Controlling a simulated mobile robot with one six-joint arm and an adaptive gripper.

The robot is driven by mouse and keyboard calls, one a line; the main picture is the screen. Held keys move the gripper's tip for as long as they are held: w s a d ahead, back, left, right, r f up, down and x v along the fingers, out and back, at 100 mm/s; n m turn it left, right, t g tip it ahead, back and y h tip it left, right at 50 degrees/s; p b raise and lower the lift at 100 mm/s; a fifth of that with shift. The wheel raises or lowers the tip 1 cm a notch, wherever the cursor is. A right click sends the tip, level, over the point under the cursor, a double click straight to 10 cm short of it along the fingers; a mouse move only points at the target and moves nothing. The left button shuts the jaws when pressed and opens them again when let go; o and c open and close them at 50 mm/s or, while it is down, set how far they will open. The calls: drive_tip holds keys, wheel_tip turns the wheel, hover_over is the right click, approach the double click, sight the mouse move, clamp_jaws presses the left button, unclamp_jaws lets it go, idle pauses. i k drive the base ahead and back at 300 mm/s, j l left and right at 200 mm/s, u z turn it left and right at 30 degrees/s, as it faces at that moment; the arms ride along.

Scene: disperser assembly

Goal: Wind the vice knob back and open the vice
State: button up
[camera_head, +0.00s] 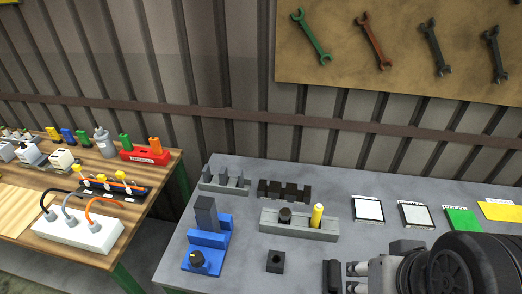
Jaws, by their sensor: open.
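The blue vice (223,239) stands at the left front of the grey table. Its dark knob (197,259), with a small yellow mark, is at the vice's near end. An upright dark grey block (206,213) sits in the vice, between or against its blue jaws; the exact contact is too small to tell. My gripper (338,277) is at the bottom edge, well to the right of the vice, and open. It is apart from the knob and nothing shows in it. Part of it is cut off or hidden by my arm.
A small black square block (275,261) lies between the vice and my gripper. A grey holder (318,230) with a black and a yellow piece stands behind it. Flat panels (415,213) lie right. A wooden table (120,184) stands left.

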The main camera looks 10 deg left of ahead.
sight(197, 259)
drive_tip(key=u, duration=1.35)
drive_tip(key=l+u, duration=0.1)
drive_tip(key=j+z, duration=0.25)
drive_tip(key=k+j+z, duration=0.1)
drive_tip(key=j+z, duration=0.15)
drive_tip(key=j, duration=0.2)
drive_tip(key=i+j+z, duration=0.2)
drive_tip(key=j, duration=0.15)
drive_tip(key=j+z, duration=0.2)
drive_tip(key=j, duration=0.2)
